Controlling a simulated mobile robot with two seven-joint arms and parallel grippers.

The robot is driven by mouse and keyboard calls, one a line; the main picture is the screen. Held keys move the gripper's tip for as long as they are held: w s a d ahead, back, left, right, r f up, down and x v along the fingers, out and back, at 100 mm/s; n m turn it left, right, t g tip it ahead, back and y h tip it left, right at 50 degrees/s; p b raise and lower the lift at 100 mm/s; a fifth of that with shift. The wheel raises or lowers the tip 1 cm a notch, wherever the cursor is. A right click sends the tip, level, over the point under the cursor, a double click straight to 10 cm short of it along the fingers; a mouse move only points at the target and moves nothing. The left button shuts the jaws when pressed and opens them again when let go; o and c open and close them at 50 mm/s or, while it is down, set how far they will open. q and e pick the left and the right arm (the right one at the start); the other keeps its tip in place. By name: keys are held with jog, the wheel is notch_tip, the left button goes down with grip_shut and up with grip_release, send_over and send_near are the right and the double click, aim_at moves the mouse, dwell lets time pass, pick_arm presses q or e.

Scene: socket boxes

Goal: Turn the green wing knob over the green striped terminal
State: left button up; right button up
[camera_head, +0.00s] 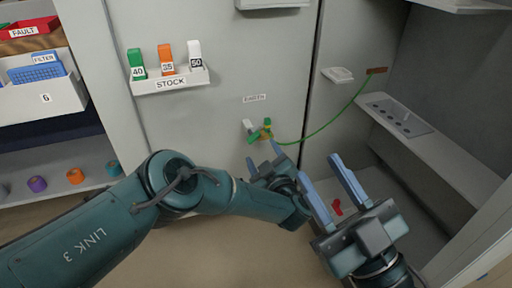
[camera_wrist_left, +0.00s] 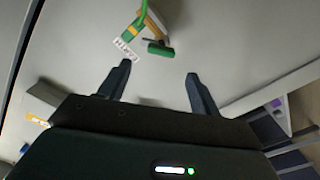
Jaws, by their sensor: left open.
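The green wing knob (camera_head: 254,138) sits on the pale wall panel, beside the green and yellow striped terminal (camera_head: 267,129). A green wire runs from the terminal to the right. In the left wrist view the green knob (camera_wrist_left: 160,48) lies ahead of the fingers, with the striped terminal (camera_wrist_left: 135,27) up and left of it. My left gripper (camera_head: 263,157) is open and empty just below the knob; its two fingers (camera_wrist_left: 158,69) are apart and not touching it. My right gripper (camera_head: 319,165) is open and empty, lower right of the terminal.
A STOCK shelf (camera_head: 171,84) holds green, orange and white tagged pieces. A red piece (camera_head: 337,207) lies on the cabinet floor. The panel around the terminal is largely clear.

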aim_at(255, 139)
pick_arm(q)
jog(key=b+x, duration=0.1)
jog(key=x, duration=0.1)
jog(key=b+x, duration=0.1)
jog(key=x, duration=0.1)
jog(key=shift+w+a+f, duration=0.15)
jog(key=shift+w+f, duration=0.05)
jog(key=shift+w, duration=0.15)
jog(key=shift+w+a+r, duration=0.15)
jog(key=shift+w+a, duration=0.1)
jog(key=shift+w, duration=0.45)
pick_arm(e)
jog(key=shift+s+d+r+n+y, duration=0.1)
jog(key=shift+s+r+n+y, duration=0.1)
jog(key=shift+r+n+y, duration=0.8)
jog(key=shift+s+d+r+n+y, duration=0.1)
jog(key=shift+s+r+n+y, duration=0.1)
jog(key=shift+r+n+y, duration=0.8)
jog(key=shift+f+n+y, duration=0.3)
pick_arm(q)
jog(key=shift+c, duration=0.2)
jog(key=c, duration=0.9)
jog(key=m, duration=0.5)
jog(key=shift+d+m, duration=0.15)
jog(key=shift+m, duration=0.15)
jog(key=shift+c, duration=0.2)
jog(key=o, duration=1)
